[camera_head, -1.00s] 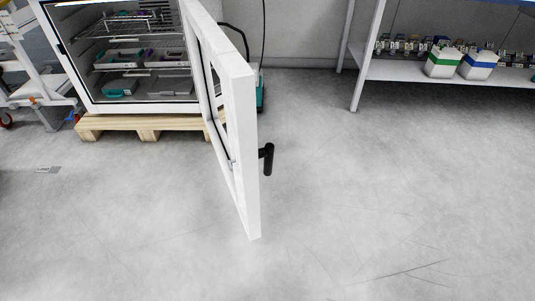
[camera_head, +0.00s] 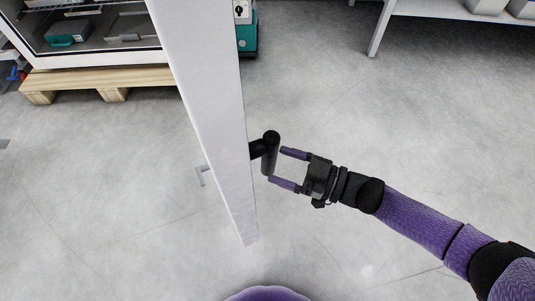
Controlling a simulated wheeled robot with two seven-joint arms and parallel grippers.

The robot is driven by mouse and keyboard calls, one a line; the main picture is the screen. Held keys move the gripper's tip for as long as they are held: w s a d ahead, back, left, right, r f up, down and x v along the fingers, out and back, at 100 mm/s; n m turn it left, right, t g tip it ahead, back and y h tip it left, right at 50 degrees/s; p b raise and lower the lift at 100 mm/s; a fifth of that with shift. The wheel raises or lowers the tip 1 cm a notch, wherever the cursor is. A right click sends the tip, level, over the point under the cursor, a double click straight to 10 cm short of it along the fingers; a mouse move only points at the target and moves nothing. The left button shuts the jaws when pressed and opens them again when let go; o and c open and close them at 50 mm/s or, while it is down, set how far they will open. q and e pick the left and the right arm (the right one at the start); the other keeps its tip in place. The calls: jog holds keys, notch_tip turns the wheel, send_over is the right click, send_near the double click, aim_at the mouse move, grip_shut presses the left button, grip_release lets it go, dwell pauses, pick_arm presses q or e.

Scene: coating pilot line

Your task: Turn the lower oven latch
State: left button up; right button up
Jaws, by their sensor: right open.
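The oven door (camera_head: 215,100) stands wide open, seen nearly edge-on, white. The black lower latch (camera_head: 270,152) sticks out from the right side of the door near its lower part, with its grip bar roughly upright. My right gripper (camera_head: 280,169) comes in from the right. It is open, with one purple finger above and one below, and its fingertips are close to the latch's bar. I cannot tell whether they touch it. My left gripper is not in view.
The oven chamber (camera_head: 100,48) with trays inside stands on a wooden pallet (camera_head: 145,80) at the upper left. A teal unit (camera_head: 247,40) is behind the door. A shelf (camera_head: 440,10) with white boxes is at the upper right. The floor between is clear.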

aim_at(268, 161)
jog(key=b+x, duration=0.1)
jog(key=x, duration=0.2)
jog(key=shift+w+a, duration=0.15)
jog(key=shift+a, duration=0.2)
grip_shut()
dwell(0.7)
jog(key=shift+f, duration=0.1)
dwell(0.3)
